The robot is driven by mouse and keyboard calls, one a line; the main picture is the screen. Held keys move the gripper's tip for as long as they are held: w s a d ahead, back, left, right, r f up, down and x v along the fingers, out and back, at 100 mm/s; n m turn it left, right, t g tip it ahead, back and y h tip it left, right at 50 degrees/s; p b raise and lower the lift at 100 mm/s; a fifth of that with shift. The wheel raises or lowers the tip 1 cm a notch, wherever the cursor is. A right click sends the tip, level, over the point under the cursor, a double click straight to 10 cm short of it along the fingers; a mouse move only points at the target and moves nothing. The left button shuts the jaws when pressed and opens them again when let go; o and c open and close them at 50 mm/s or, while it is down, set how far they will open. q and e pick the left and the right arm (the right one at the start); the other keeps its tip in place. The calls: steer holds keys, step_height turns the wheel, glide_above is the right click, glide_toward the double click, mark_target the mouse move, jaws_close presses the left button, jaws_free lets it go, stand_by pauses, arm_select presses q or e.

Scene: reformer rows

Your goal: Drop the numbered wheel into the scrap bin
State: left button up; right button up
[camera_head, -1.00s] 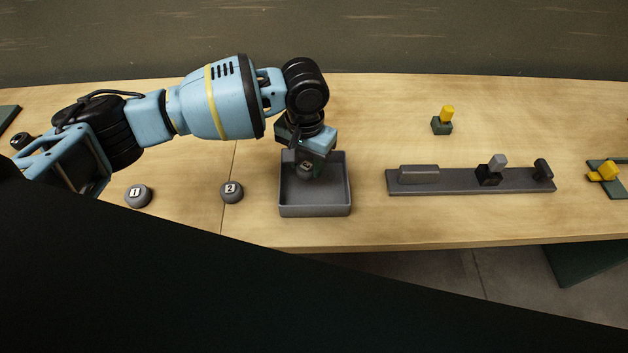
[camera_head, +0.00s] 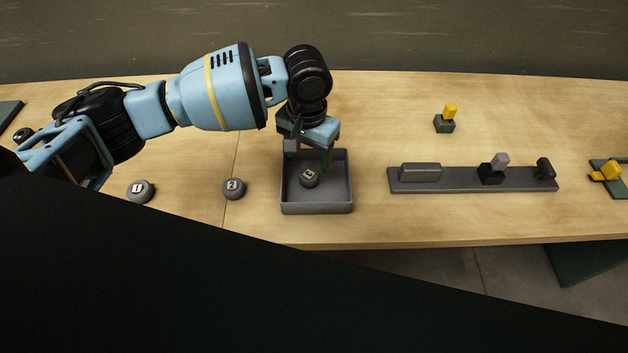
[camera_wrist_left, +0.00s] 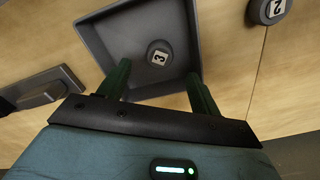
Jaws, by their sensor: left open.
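A grey wheel with a number 3 label (camera_wrist_left: 159,57) lies inside the grey square bin (camera_wrist_left: 102,42), on its floor. In the head view the wheel (camera_head: 309,178) sits near the middle of the bin (camera_head: 317,209). My left gripper (camera_head: 309,155) is open and empty above the back part of the bin. In the left wrist view its two dark green fingers (camera_wrist_left: 160,80) are spread apart, with the wheel visible beyond and between them. My right gripper is not in view.
Wheel 1 (camera_head: 140,191) and wheel 2 (camera_head: 234,188) stand on the table (camera_head: 400,225) left of the bin. A grey rail fixture (camera_head: 455,184) lies to the right. A green block with a yellow top (camera_head: 444,122) is behind it. Another yellow part (camera_head: 605,171) is at far right.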

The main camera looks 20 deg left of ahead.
arm_select(q)
step_height(320, 180, up, 6)
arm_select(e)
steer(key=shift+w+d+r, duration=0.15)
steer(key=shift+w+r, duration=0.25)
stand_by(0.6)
